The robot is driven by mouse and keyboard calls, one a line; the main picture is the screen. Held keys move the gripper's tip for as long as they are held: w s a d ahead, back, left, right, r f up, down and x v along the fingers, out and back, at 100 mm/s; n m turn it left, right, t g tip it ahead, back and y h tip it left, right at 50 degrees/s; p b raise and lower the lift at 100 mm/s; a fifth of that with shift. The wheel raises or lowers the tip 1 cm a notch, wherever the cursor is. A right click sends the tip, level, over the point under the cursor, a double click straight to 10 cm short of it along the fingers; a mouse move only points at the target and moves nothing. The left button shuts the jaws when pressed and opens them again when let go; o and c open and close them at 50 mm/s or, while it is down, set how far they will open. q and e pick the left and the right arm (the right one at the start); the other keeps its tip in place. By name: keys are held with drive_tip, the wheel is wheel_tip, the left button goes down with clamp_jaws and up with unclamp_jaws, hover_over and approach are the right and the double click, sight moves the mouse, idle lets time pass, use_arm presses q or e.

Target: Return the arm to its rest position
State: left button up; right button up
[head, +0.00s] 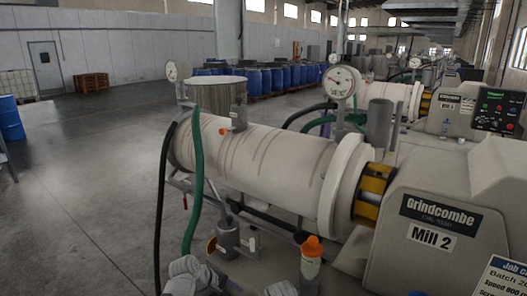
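Pale grey jointed parts (188,276) show at the bottom edge, left of centre, and look like part of my own arm. Another small pale part (281,289) shows at the bottom edge further right. I cannot make out gripper fingers on either part, and nothing held can be seen. The large mill (265,160), with a pale horizontal drum marked by brownish streaks, lies just beyond them. Its housing (430,195) carries the labels "Grindcombe" and "Mill 2".
A bottle with an orange cap (311,262) and a grey metal cylinder (228,238) stand close in front of the drum. A green hose (197,170) and a black hose (160,200) hang at its left end. Open floor (85,190) lies left; blue drums (265,79) stand behind.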

use_arm(q)
drive_tip(key=s+a+f+m+g+y, duration=0.3)
drive_tip(key=s+a+f+m+y, duration=0.15)
drive_tip(key=s+a+m, duration=0.4)
drive_tip(key=s+d+r+m+y+p, duration=0.1)
drive_tip(key=s+d+m, duration=0.2)
drive_tip(key=d, duration=0.3)
drive_tip(key=s+d+r+m+g+y+p, duration=0.1)
drive_tip(key=s+d+m, duration=0.2)
drive_tip(key=d, duration=0.3)
drive_tip(key=shift+s+r+m, duration=0.25)
drive_tip(key=shift+r+m, duration=0.1)
drive_tip(key=shift+r, duration=0.05)
